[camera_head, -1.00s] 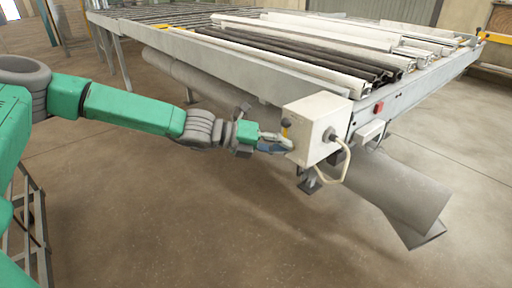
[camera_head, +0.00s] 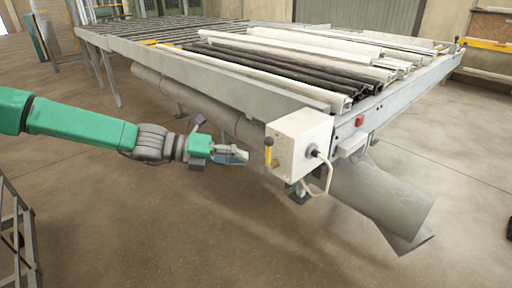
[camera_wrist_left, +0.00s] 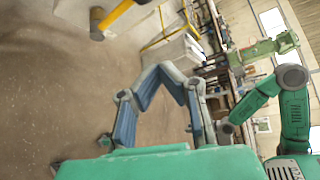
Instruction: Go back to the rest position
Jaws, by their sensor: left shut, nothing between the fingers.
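My left gripper (camera_head: 243,156) is at the end of the green arm coming in from the left in the head view. It is shut and empty, a small gap to the left of the white control box (camera_head: 300,143). In the left wrist view the blue-padded fingers (camera_wrist_left: 155,75) are bent together, and the yellow lever (camera_wrist_left: 118,14) shows at the top. Part of a green arm of mine shows at right in that view; the state of my right gripper there is unclear.
The profile bench (camera_head: 215,58) carries white and black profiles (camera_head: 270,62). The box sits at its near corner, with a cable looping below it. A red button (camera_head: 359,121) is on the bench's end. A big grey duct (camera_head: 385,195) runs underneath. The floor in front is clear.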

